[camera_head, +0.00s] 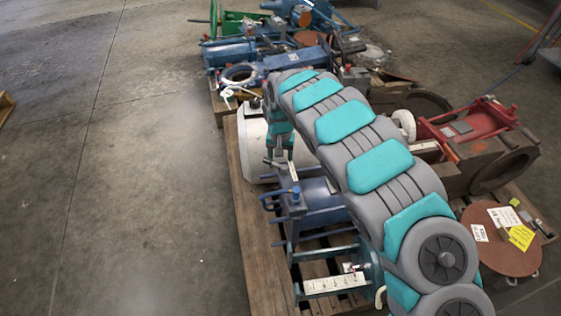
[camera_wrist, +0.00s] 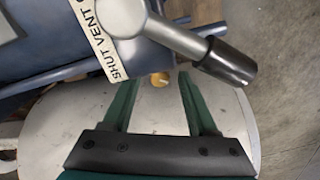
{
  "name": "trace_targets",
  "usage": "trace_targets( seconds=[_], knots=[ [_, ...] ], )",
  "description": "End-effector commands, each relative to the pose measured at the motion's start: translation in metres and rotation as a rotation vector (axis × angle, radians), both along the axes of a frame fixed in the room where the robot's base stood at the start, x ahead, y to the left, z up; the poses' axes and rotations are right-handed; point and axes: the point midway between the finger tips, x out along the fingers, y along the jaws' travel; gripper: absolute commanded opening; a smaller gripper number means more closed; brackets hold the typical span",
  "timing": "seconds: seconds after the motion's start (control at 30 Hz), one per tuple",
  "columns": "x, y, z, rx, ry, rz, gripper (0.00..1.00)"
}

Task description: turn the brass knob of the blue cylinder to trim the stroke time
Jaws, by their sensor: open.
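The blue cylinder (camera_head: 318,192) lies on the pallet just below my gripper (camera_head: 279,158) in the head view; my arm hides part of it. In the wrist view the blue cylinder (camera_wrist: 60,28) fills the top left and carries a white label reading "SHUT VENT". The small brass knob (camera_wrist: 159,79) shows at its lower edge. My gripper (camera_wrist: 157,82) is open, with one green finger on each side of the knob in the picture. I cannot tell whether either finger touches it. The knob is too small to make out in the head view.
A grey lever with a black handle (camera_wrist: 229,63) crosses close above the right finger. A pale rounded body (camera_wrist: 60,125) lies behind the fingers. The wooden pallet (camera_head: 248,232) holds blue frames, a red machine (camera_head: 470,130) and a tagged brown disc (camera_head: 497,250).

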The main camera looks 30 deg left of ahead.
Motion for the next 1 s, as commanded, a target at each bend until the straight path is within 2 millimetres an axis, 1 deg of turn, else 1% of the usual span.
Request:
trace_targets(
  seconds=[0.17, 0.67, 0.7, 1.0],
  knots=[
    [0.0003, 0.0000, 0.0005, 0.000, -0.001, 0.000, 0.58],
    [0.0004, 0.0000, 0.0007, 0.000, -0.001, 0.000, 0.02],
    [0.0003, 0.0000, 0.0007, 0.000, -0.001, 0.000, 0.00],
    [0.0004, 0.0001, 0.0009, 0.001, -0.001, 0.005, 0.00]
  ],
)
